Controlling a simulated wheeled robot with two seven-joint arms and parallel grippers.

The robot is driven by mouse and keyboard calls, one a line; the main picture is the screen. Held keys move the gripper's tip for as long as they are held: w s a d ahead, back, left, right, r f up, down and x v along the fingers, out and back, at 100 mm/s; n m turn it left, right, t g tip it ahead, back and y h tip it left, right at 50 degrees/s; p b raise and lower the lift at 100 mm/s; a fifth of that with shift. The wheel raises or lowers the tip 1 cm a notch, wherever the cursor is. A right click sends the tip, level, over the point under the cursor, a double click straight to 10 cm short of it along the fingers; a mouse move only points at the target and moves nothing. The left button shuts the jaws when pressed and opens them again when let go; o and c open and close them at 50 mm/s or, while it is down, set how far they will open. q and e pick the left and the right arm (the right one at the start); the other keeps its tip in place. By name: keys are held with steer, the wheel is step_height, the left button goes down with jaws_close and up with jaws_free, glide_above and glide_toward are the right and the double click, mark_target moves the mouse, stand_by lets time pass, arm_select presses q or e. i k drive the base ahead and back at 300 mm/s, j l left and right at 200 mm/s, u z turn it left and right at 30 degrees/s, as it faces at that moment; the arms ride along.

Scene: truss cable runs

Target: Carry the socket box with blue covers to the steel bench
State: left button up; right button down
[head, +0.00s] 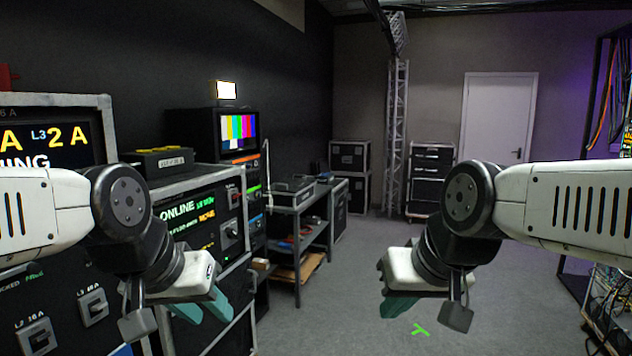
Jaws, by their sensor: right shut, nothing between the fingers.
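I cannot make out a socket box with blue covers in the head view. A dark box with yellow covers (163,160) sits on top of the flight case at the left. The steel bench (303,192) stands beyond, left of centre, with grey trays on top and small items on its shelf. My right gripper (398,300) is shut and empty over open floor. Both are well short of the bench.
Equipment racks with lit displays (190,215) line the left side. A monitor with colour bars (238,130) stands behind them. Black cases (430,180) and a truss tower (396,135) stand at the back. Cables hang at the right edge. The middle floor (345,270) is clear.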

mark_target(327, 178)
steer(key=z, duration=0.15)
steer(key=i+l+z, duration=0.15)
steer(key=i+z, duration=0.15)
steer(key=i, duration=0.3)
steer(key=i+z, duration=0.35)
steer(key=i, duration=1.65)
steer(key=i+u, duration=0.1)
steer(key=i, duration=1.95)
steer(key=i+u, duration=0.25)
steer(key=i, duration=0.8)
steer(key=i+l+u, duration=0.2)
steer(key=i, duration=0.85)
steer(key=i+j+z, duration=0.15)
steer(key=i, duration=1)
steer(key=i+u, duration=0.35)
steer(key=i+l+u, duration=0.1)
steer(key=i+u, duration=0.35)
steer(key=u, duration=0.3)
steer(key=i+u, duration=0.15)
steer(key=u, duration=0.3)
steer(key=i+u, duration=0.15)
steer(key=u, duration=0.25)
steer(key=i+u, duration=0.1)
steer(key=u, duration=0.35)
